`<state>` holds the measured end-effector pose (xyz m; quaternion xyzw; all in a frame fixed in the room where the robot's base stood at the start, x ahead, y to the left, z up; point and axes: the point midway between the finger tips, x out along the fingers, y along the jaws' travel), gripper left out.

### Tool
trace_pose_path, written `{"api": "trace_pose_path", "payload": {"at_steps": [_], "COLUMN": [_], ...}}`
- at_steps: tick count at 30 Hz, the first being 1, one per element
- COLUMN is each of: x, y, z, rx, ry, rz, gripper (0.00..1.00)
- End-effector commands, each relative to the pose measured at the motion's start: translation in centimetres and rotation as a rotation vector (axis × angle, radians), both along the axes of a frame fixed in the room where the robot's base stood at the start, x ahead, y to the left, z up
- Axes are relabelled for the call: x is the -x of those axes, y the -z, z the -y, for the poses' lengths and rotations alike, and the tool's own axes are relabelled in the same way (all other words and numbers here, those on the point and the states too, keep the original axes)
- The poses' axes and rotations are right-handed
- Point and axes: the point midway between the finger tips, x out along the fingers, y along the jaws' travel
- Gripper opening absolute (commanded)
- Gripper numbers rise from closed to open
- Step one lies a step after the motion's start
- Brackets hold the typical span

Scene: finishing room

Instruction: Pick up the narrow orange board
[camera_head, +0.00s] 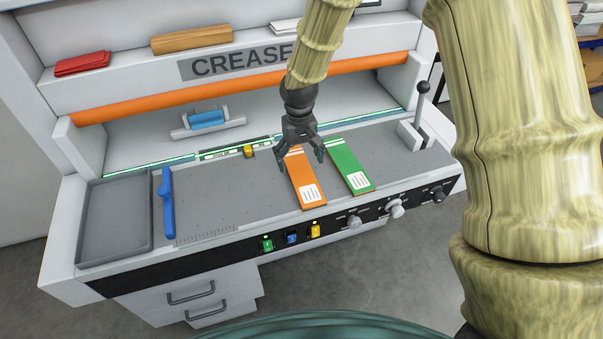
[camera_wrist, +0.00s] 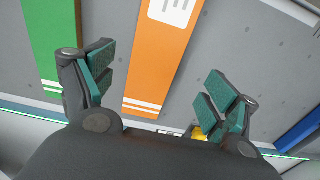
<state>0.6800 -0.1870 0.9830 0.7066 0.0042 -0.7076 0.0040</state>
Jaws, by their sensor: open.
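The narrow orange board (camera_head: 307,184) lies flat on the grey bed of the creasing machine, with a white label near its front end and white stripes at its far end. My gripper (camera_head: 301,158) is open above the board's far end, its fingers spread on either side of it. In the wrist view the orange board (camera_wrist: 160,58) runs between the open fingers of my gripper (camera_wrist: 158,95), nearer the left finger. Nothing is held. The exact height of the fingertips above the board is hard to tell.
A green board (camera_head: 347,168) lies close to the right of the orange one. A blue bar (camera_head: 168,205) and a grey tray (camera_head: 114,222) are at the left. A small yellow piece (camera_head: 248,151) sits behind. A lever (camera_head: 422,108) stands at right.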

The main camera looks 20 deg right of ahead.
Motion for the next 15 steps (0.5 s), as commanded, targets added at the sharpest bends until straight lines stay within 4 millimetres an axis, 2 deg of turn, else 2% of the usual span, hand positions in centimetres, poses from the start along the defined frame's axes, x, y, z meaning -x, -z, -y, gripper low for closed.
{"api": "trace_pose_path", "payload": {"at_steps": [7,15], "x": [0.2,0.4], "y": [0.9,3.4], "z": [0.3,0.7], "rx": [0.0,0.0], "ry": [0.002,0.003], "rz": [-0.003,-0.003], "gripper": [0.88,0.88]}}
